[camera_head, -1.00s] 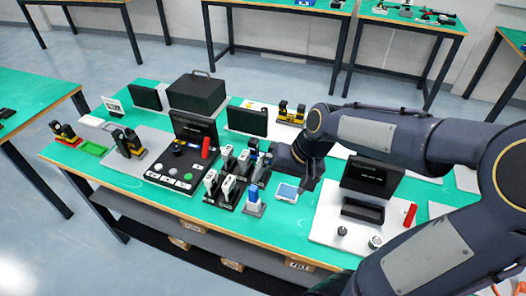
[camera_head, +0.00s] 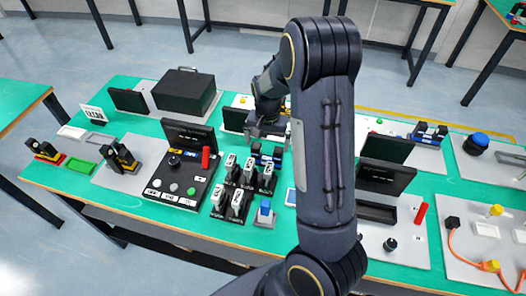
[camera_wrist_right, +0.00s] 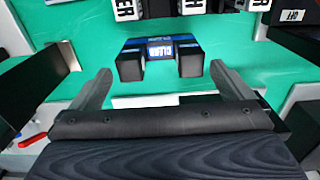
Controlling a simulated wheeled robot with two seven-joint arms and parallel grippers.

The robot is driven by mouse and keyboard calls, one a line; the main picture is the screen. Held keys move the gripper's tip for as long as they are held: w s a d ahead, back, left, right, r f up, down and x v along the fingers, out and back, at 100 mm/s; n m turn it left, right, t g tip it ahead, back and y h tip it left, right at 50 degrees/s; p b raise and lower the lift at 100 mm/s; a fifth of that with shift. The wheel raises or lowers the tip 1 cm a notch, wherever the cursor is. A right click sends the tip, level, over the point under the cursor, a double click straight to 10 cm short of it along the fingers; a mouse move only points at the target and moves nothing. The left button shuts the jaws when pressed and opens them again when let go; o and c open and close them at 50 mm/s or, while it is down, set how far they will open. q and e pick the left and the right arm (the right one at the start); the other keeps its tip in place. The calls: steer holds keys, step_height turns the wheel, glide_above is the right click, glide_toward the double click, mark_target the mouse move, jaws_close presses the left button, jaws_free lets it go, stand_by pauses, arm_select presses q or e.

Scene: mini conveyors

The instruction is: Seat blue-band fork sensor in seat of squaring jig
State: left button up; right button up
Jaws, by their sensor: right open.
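A black fork sensor with a blue band lies on the green table in front of my right gripper. It shows in the right wrist view (camera_wrist_right: 160,50), prongs toward me, between and just beyond the two fingers. In the head view this blue-band fork sensor (camera_head: 264,154) is partly hidden by the gripper and the label holders. My right gripper (camera_head: 267,136) is open and empty, close behind it. A second blue-banded fork sensor (camera_head: 429,131) stands on a plate at the right. I cannot tell which fixture is the squaring jig. My left gripper is out of view.
Several labelled black holders (camera_head: 240,188) stand just in front of the sensor. A control panel (camera_head: 180,178) with a red lever is to their left. A plate (camera_head: 408,240) with a black tray and knobs is at the right, partly behind my arm. Yellow-banded sensors (camera_head: 118,155) stand left.

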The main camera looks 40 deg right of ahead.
mark_target(267, 158)
step_height(267, 158, down, 6)
steer(key=shift+w+d+f+p, duration=0.1)
steer(key=shift+d+f+p, duration=0.1)
steer(key=shift+p, duration=0.45)
steer(key=c, duration=0.9)
